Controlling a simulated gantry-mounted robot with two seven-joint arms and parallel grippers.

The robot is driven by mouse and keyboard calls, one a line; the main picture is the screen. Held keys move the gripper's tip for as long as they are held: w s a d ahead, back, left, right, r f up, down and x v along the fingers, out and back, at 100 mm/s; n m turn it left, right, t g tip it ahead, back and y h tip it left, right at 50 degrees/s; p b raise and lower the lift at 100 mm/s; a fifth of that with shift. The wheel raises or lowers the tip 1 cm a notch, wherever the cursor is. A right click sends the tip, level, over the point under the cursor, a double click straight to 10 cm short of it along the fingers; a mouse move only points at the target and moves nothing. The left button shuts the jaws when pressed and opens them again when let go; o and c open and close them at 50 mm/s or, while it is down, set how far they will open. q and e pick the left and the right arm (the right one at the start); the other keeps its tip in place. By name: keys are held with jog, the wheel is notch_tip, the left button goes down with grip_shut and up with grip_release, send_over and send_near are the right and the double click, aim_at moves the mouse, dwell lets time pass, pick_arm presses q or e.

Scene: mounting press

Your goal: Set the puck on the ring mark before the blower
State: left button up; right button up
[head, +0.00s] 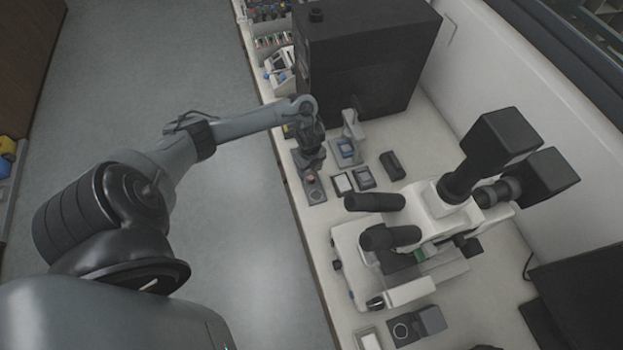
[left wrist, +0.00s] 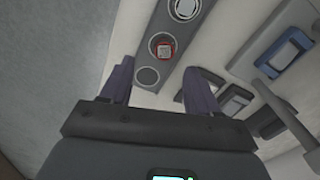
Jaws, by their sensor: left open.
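The puck (left wrist: 164,47), small with a red rim and a pale top, sits in the middle well of a grey strip holder (left wrist: 152,60) in the left wrist view. In the head view a small reddish spot, likely the puck (head: 310,178), shows on the holder (head: 318,196) near the bench's front edge. My left gripper (left wrist: 158,85) is open and empty, its two fingers apart on the near side of the puck. In the head view the left gripper (head: 311,166) is just above the holder. A ring mark (head: 401,330) lies on a dark plate before a dark block, apparently the blower (head: 432,319).
A microscope (head: 430,220) stands between the holder and the ring mark. Small trays (head: 343,184) and a stand with a blue part (head: 347,148) are beside the holder. A large black box (head: 365,60) stands behind. A dark monitor (head: 580,300) is at right.

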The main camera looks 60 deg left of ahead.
aim_at(311, 178)
pick_arm(q)
jog(key=shift+w+a+f, duration=0.1)
jog(key=shift+w+f, duration=0.05)
jog(key=shift+f, duration=1.25)
jog(key=shift+w+a+f, duration=0.1)
jog(key=shift+f, duration=1.25)
grip_shut()
